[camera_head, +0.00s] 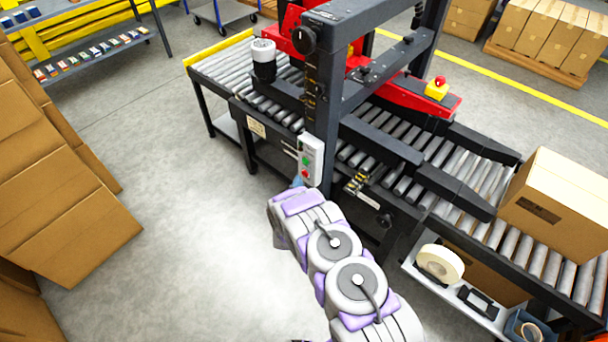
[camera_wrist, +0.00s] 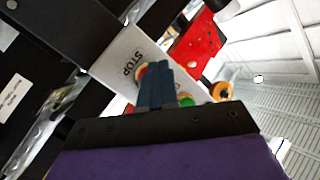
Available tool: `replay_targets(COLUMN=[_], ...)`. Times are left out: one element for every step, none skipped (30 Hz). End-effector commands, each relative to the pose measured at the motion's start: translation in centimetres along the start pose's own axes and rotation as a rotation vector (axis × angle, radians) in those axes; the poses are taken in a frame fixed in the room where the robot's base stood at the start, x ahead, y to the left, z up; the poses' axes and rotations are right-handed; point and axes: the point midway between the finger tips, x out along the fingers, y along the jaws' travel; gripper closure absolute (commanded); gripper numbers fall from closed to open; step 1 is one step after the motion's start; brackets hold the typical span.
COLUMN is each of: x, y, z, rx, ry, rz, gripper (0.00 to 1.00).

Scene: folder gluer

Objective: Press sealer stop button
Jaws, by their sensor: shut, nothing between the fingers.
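The sealer's white control box (camera_head: 313,150) is fixed to the dark upright post. It carries a green button (camera_head: 306,161) and a red stop button (camera_head: 305,174) below it. In the wrist view the white panel (camera_wrist: 118,50) shows the word STOP, with the stop button (camera_wrist: 139,73) beside it, partly hidden behind my fingers. The green button (camera_wrist: 186,100) shows to the right of the fingers. My gripper (camera_wrist: 155,68) is shut and empty, its tips overlapping the stop button's edge. I cannot tell whether they touch. In the head view my gripper (camera_head: 298,181) is mostly hidden by my arm.
A roller conveyor (camera_head: 360,160) runs through the sealer, with a cardboard box (camera_head: 560,205) at right. A yellow box with a red button (camera_head: 437,88) sits on the red arm. A tape shelf (camera_head: 450,290) juts out below. Stacked cartons (camera_head: 60,190) stand left; open floor lies between.

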Motion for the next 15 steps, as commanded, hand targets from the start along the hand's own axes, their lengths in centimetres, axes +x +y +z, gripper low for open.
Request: replay_targets(x=[0.0, 0.0, 0.0, 0.0, 0.0, 0.0, -0.1, -0.1, -0.3, -0.5, -0.7, -1.0, -1.3, -1.5, -1.8], y=[0.0, 0.0, 0.0, 0.0, 0.0, 0.0, -0.1, -0.1, -0.2, -0.3, -0.5, -0.7, -0.8, -0.9, -1.0], z=[0.0, 0.0, 0.0, 0.0, 0.0, 0.0, 0.0, 0.1, 0.2, 0.2, 0.3, 0.5, 0.7, 0.8, 0.9], rx=[0.000, 0.000, 0.000, 0.000, 0.000, 0.000, 0.000, 0.000, 0.000, 0.000, 0.000, 0.000, 0.000, -0.001, 0.000], ry=[0.000, 0.000, 0.000, 0.000, 0.000, 0.000, 0.000, 0.000, -0.001, -0.001, -0.002, -0.003, -0.004, -0.004, -0.004], rz=[0.000, 0.000, 0.000, 0.000, 0.000, 0.000, 0.000, -0.001, 0.000, 0.000, 0.000, 0.000, -0.001, -0.001, 0.000], gripper=[1.00, 1.00, 1.00, 1.00, 1.00, 1.00, 1.00, 1.00, 1.00, 1.00, 1.00, 1.00, 1.00, 1.00, 1.00])
